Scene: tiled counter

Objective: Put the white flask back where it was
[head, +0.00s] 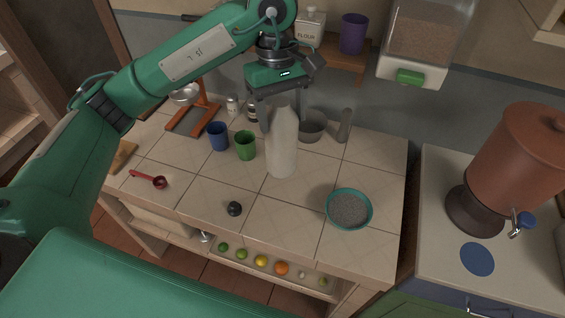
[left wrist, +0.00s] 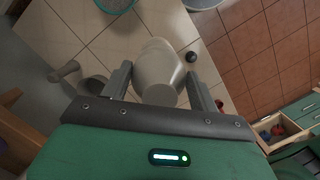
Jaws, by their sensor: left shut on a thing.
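The white flask (head: 283,150) is tall and upright near the middle of the tiled counter in the head view. My left gripper (head: 284,112) comes down on it from above and is shut on its upper part. In the left wrist view the flask (left wrist: 158,72) sits between the two fingers of the left gripper (left wrist: 159,76). I cannot tell whether its base touches the tiles or hangs slightly above them. My right gripper is not in view.
A green cup (head: 245,146) and a blue cup (head: 218,137) stand left of the flask. A grey bowl (head: 312,128) and pestle (head: 345,126) are behind. A teal bowl (head: 349,209), dark ball (head: 235,208) and red scoop (head: 150,179) lie nearer.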

